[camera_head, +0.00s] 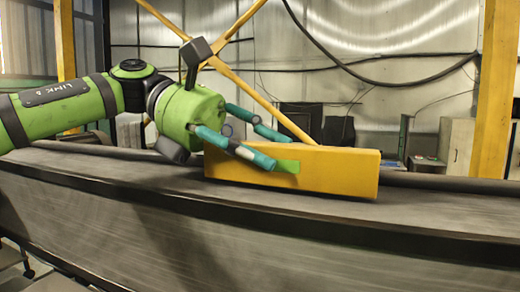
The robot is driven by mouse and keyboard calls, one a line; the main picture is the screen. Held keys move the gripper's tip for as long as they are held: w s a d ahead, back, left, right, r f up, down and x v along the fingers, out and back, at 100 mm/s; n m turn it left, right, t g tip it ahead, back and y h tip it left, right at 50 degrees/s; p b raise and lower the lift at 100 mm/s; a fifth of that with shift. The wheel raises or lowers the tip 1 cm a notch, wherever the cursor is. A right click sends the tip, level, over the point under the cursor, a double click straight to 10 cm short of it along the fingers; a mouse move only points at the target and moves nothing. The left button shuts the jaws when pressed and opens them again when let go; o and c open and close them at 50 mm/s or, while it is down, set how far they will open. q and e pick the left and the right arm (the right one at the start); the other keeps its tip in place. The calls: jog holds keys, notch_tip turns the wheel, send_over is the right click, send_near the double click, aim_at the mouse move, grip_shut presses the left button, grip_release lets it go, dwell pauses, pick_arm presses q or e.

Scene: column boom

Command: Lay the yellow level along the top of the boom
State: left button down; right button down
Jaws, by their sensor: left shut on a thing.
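The yellow level (325,171) is a long yellow block lying lengthwise along the dark grey boom (200,240). Its lower edge looks to be at or just over the boom's top surface; I cannot tell whether it fully touches. A green patch shows on its near face beside the fingertips. My left gripper (280,150) comes in from the left, with teal fingers shut on the level near its left and middle part. One finger lies across the near face and the other reaches over the far side, where its tip is partly hidden. My right gripper is out of view.
A dark round bar (450,183) runs along the boom's far side behind the level. Yellow posts (495,90) and a yellow brace stand behind. Dark cabinets (340,130) stand at the back wall. The boom's top is clear to the right of the level.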

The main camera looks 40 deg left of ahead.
pick_arm(q)
jog(key=shift+f+b, duration=0.3)
jog(key=shift+f, duration=0.05)
dwell(0.3)
jog(key=c, duration=0.8)
grip_release()
jog(key=shift+s, duration=0.1)
jog(key=shift+c, duration=0.2)
jog(key=v, duration=1.2)
jog(key=shift+d+r, duration=0.1)
jog(key=shift+r, duration=0.05)
